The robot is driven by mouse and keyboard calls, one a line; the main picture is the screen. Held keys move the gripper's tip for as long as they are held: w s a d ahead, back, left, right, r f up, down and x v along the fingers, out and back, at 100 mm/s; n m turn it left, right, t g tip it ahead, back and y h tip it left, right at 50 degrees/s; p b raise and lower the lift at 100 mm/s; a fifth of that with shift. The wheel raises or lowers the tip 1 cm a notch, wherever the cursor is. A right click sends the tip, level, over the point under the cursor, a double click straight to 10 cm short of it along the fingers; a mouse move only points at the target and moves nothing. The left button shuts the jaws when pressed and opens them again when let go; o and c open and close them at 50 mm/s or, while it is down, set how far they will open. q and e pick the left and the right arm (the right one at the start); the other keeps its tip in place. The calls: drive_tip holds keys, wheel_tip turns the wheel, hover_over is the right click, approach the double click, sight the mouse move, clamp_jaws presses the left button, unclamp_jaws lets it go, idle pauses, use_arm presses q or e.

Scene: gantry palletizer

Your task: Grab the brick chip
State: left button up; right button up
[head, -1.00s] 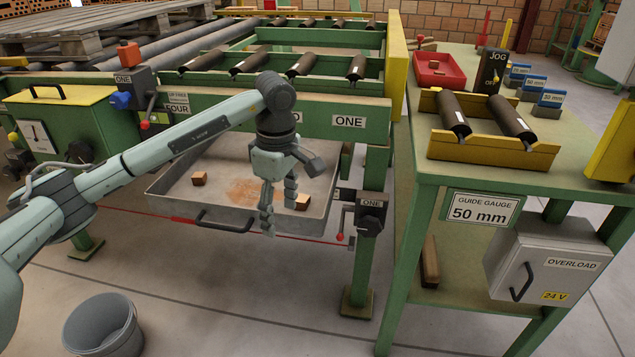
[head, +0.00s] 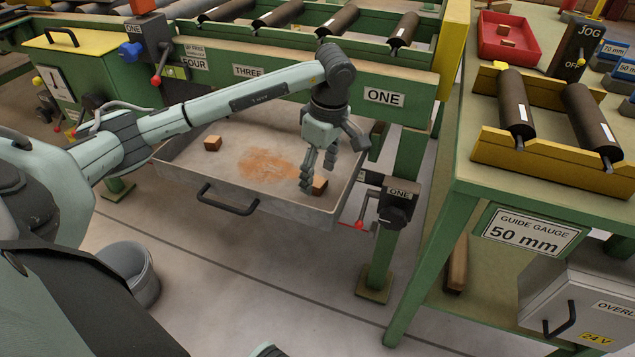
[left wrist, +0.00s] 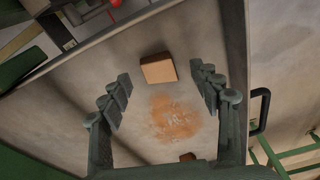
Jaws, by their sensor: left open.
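A small orange-brown brick chip (head: 320,186) lies in the right part of the grey metal tray (head: 180,172), partly hidden by my left gripper (head: 308,187). The gripper points down over the tray, its fingertips close beside this chip in the head view. In the left wrist view, the open, empty fingers (left wrist: 160,98) are spread apart, and the chip (left wrist: 158,68) lies ahead, near the line between the fingertips. I cannot tell whether any finger touches it. A second chip (head: 212,143) lies in the tray's left part, and its edge shows low in the wrist view (left wrist: 188,157).
Orange dust (head: 266,164) covers the tray's middle. The tray has raised walls and a dark front handle (head: 228,200). A green beam (head: 290,82) runs above its back. A green post and control box (head: 397,205) stand at its right.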

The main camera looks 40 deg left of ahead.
use_arm(q)
drive_tip(key=shift+a+f, duration=0.1)
drive_tip(key=shift+f, duration=0.85)
drive_tip(key=shift+w, duration=0.1)
drive_tip(key=c, duration=1.2)
drive_tip(key=shift+c, duration=0.4)
drive_tip(key=shift+r, duration=0.2)
